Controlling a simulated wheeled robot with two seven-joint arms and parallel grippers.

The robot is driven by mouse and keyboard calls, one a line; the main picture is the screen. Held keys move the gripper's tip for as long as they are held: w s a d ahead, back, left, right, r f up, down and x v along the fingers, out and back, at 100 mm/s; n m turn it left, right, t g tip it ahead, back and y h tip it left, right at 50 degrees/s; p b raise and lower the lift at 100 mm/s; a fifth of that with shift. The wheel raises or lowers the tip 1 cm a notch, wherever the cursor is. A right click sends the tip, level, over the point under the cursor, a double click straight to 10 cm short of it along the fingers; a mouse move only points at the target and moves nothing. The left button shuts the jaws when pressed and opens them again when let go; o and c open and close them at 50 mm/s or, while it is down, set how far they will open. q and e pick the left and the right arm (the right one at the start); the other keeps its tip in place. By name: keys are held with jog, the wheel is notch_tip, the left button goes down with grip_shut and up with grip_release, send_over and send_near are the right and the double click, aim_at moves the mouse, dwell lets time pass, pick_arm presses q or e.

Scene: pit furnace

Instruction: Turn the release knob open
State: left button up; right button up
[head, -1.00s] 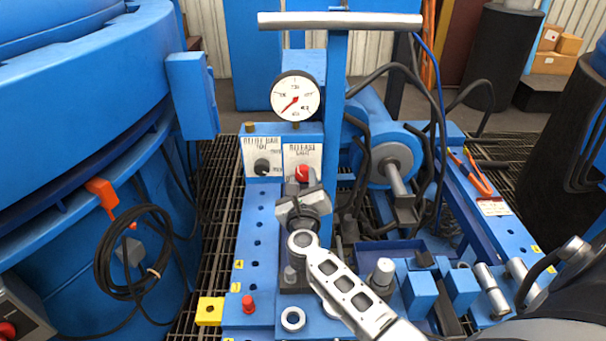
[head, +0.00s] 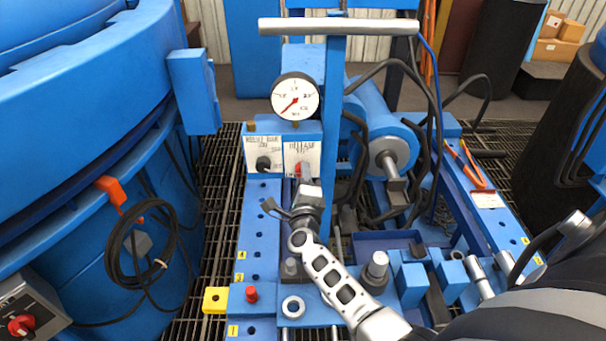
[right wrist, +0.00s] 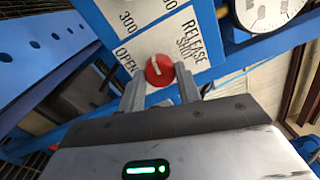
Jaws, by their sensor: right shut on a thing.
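The red release knob (head: 298,169) sits on a white label plate on the blue panel under the gauge. It also shows in the right wrist view (right wrist: 159,70), with a white mark on its face and the words OPEN to its left and SHUT to its upper right. My right gripper (head: 304,182) is in front of the panel, and its fingers (right wrist: 160,82) are shut on the knob, one on each side. In the head view the gripper partly hides the knob. The exact angle of the white mark is hard to tell. My left gripper is not in view.
A black knob (head: 263,163) on its own plate is close on the left. The pressure gauge (head: 295,96) is just above, and a blue post with a T-handle (head: 340,24) stands close on the right. Black hoses (head: 440,110) hang further right.

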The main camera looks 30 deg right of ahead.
jog(key=shift+n, duration=0.6)
jog(key=o, duration=1)
jog(key=shift+c, duration=0.2)
jog(key=shift+s, duration=0.1)
jog(key=p+v, duration=0.2)
jog(key=v, duration=0.5)
jog(key=shift+s+a, duration=0.15)
